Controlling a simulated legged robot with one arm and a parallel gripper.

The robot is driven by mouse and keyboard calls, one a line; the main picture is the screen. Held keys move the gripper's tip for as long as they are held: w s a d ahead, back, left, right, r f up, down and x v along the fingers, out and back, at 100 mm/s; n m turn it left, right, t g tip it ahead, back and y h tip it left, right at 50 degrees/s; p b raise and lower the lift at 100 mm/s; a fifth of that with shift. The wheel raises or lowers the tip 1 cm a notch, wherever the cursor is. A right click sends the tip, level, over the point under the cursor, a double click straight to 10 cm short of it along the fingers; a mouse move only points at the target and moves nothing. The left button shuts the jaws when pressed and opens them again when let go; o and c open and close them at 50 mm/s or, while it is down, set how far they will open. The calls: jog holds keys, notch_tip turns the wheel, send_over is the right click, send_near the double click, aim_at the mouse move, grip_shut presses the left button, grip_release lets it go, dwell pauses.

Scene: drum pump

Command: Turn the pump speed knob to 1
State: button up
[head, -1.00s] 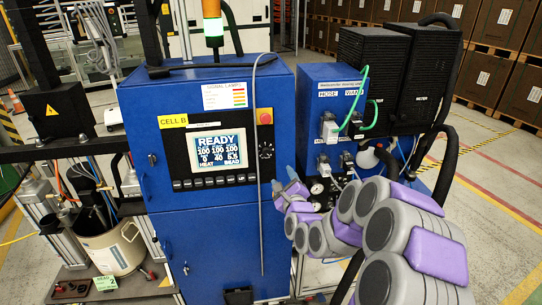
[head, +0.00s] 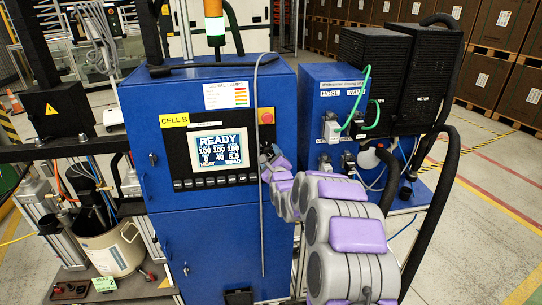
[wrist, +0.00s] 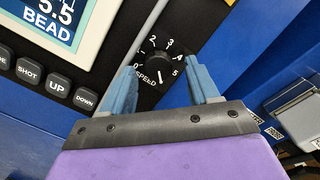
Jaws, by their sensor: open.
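The pump speed knob (wrist: 156,66) is a black round knob on the black panel, with white numbers around it and the word SPEED below left. A pale mark shows on its lower part; the exact setting is hard to read. My gripper (wrist: 163,66) is open, with one blue-grey finger at the left of the knob and one at its right. The fingers look apart from the knob. In the head view my gripper (head: 268,153) is at the right edge of the control panel and hides the knob there.
The READY screen (head: 219,147) and a row of buttons (wrist: 57,86) lie left of the knob. A thin grey rod (head: 261,200) runs down the cabinet front close to my gripper. A red stop button (head: 266,116) sits above. The blue pump unit (head: 325,80) stands right.

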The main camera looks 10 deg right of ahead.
jog(key=shift+w+a, duration=0.65)
jog(key=shift+a, duration=0.35)
jog(key=shift+d, duration=1.25)
jog(key=shift+c, duration=1)
jog(key=shift+a, duration=0.75)
jog(key=c, duration=0.4)
jog(key=shift+d, duration=0.1)
jog(key=c, duration=0.4)
jog(key=shift+d+f, duration=0.1)
jog(key=shift+n, duration=0.3)
